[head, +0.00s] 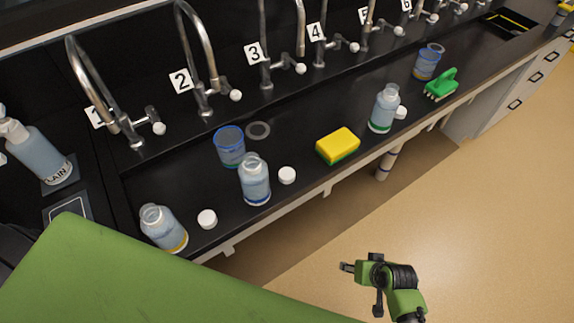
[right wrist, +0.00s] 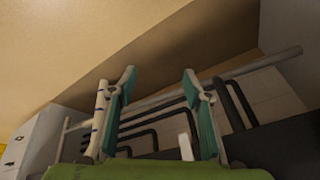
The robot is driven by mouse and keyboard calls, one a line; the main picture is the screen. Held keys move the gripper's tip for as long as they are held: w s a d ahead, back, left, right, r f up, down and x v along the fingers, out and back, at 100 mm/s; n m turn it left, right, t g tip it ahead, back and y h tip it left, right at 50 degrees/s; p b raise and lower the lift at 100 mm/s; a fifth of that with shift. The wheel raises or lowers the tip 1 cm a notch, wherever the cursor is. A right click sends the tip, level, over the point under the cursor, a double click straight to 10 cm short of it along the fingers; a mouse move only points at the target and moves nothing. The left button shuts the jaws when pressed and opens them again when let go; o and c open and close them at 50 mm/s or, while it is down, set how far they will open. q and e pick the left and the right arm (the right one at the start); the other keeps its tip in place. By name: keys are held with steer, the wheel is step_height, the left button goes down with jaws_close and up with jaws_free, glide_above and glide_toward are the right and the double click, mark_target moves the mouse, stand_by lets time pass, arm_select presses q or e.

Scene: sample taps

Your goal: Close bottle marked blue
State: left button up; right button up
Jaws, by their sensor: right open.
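The bottle with the blue band (head: 255,182) stands upright and uncapped on the black counter, its mouth open. A white cap (head: 287,175) lies on the counter just to its right. A bottle with a yellow band (head: 164,228) stands to the left with a white cap (head: 207,219) beside it. A bottle with a green band (head: 384,109) stands to the right with a white cap (head: 401,112) beside it. My right gripper (head: 360,270) is open and empty over the floor, away from the counter; its spread fingers show in the right wrist view (right wrist: 160,80). My left gripper is out of view.
A yellow sponge (head: 338,145), a green brush (head: 441,84) and another blue beaker (head: 427,64) lie farther right. Numbered taps (head: 205,75) line the back. The floor is clear.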

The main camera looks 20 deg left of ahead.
steer(key=w+a+r+n+p, duration=0.1)
steer(key=a+r+n, duration=0.3)
steer(key=r, duration=1.1)
steer(key=w+a+r+n+g+y+p, duration=0.1)
steer(key=a+r+n, duration=0.3)
steer(key=r, duration=1.2)
steer(key=w+a+r+n+g+p, duration=0.1)
steer(key=a+r+n, duration=0.3)
steer(key=a+r, duration=0.6)
step_height(320, 180, up, 6)
steer(key=shift+w+a+f+p, duration=0.15)
steer(key=shift+w+a+p, duration=0.1)
steer(key=shift+w+p, duration=0.25)
steer(key=shift+f, duration=0.1)
steer(key=p, duration=0.1)
glide_above(287, 175)
steer(key=d, duration=0.2)
step_height(287, 175, down, 8)
steer(key=shift+w+r, duration=0.1)
steer(key=shift+a, duration=0.1)
